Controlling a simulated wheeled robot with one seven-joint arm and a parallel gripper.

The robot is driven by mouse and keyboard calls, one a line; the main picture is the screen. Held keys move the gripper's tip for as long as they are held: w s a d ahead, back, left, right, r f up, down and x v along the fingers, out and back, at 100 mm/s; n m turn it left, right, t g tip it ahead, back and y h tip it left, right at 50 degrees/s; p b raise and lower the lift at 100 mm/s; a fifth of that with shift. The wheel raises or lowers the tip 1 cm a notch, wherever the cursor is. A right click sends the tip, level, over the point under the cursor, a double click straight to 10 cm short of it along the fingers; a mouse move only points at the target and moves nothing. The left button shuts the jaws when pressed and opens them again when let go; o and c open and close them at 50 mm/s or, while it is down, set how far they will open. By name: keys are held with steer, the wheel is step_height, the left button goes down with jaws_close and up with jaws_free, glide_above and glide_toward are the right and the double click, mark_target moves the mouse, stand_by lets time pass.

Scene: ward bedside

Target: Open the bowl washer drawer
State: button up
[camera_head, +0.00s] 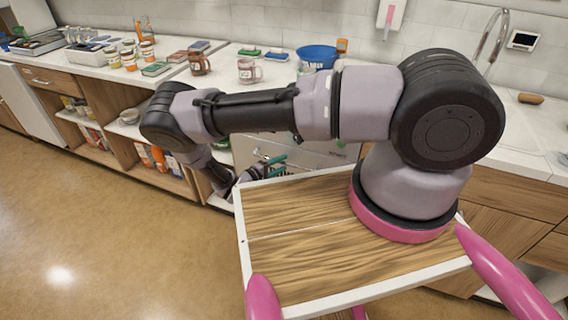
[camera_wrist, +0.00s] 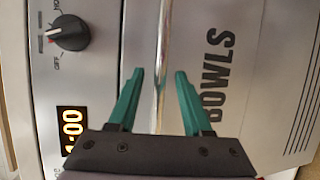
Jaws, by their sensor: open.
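The bowl washer's silver front (camera_head: 325,148) stands under the counter in the head view, partly hidden by my arm. In the wrist view, its drawer front (camera_wrist: 265,50) carries the word BOWLS and looks flush with the panel beside it. A shiny bar handle (camera_wrist: 162,45) runs up the wrist view. My gripper (camera_wrist: 159,75) has two teal fingers, open, one on each side of the handle with gaps on both sides. In the head view my gripper (camera_head: 275,163) is low at the washer front, partly hidden by my arm.
A dark knob (camera_wrist: 69,33) and a lit display (camera_wrist: 71,127) sit left of the drawer front. Open shelves (camera_head: 160,180) with jars and packets stand to the left. Mugs (camera_head: 249,71) and a blue bowl (camera_head: 318,54) are on the counter. The floor (camera_head: 100,240) at left is clear.

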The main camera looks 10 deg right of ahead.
steer(key=shift+x, duration=0.95)
jaws_close()
stand_by(0.8)
